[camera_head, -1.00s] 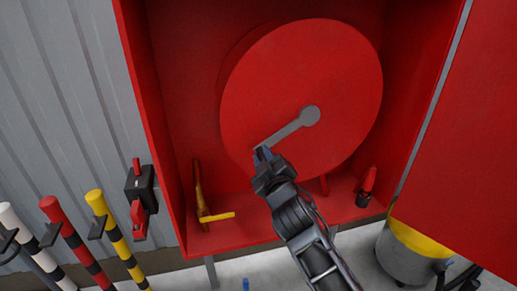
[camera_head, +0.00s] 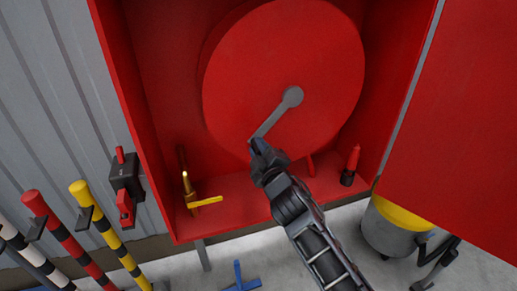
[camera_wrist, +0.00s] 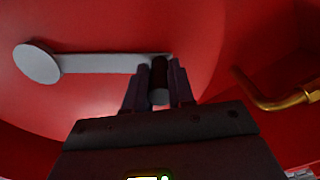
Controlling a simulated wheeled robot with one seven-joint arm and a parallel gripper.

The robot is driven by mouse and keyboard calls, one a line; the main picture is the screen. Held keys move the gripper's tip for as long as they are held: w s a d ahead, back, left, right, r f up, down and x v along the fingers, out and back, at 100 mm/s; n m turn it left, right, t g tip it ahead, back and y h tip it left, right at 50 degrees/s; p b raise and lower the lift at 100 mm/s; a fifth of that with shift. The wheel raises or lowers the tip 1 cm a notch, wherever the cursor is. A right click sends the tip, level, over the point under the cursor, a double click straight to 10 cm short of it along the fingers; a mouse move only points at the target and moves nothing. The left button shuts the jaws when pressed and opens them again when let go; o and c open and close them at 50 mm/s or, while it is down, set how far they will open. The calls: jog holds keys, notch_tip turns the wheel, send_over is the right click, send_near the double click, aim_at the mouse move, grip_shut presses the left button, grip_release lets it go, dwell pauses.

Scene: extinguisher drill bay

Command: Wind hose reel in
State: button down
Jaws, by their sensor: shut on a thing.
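The hose reel (camera_head: 300,60) is a large red disc inside an open red cabinet (camera_head: 150,80). A grey crank arm (camera_head: 272,118) runs from the reel's hub (camera_head: 292,97) down and left to my gripper (camera_head: 257,148). In the wrist view the crank arm (camera_wrist: 105,63) runs from the round hub (camera_wrist: 38,63) at left to my gripper (camera_wrist: 160,82). My gripper's fingers are shut on the crank handle (camera_wrist: 160,95), a dark and grey peg at the arm's outer end. The fingers hide part of the handle.
A brass valve with a yellow lever (camera_head: 205,202) stands at the cabinet's lower left. A red nozzle (camera_head: 351,166) stands at its lower right. The open cabinet door (camera_head: 460,130) fills the right. Striped posts (camera_head: 105,235), a black-and-red wall box (camera_head: 126,185) and a yellow-topped grey bin (camera_head: 390,230) stand outside.

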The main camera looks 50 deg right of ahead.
jog(key=c, duration=1)
grip_release()
jog(key=shift+o, duration=0.2)
jog(key=shift+s+a+f, duration=0.1)
jog(key=b+v, duration=0.2)
jog(key=v, duration=0.5)
jog(key=shift+s+a, duration=0.15)
jog(key=shift+s, duration=0.1)
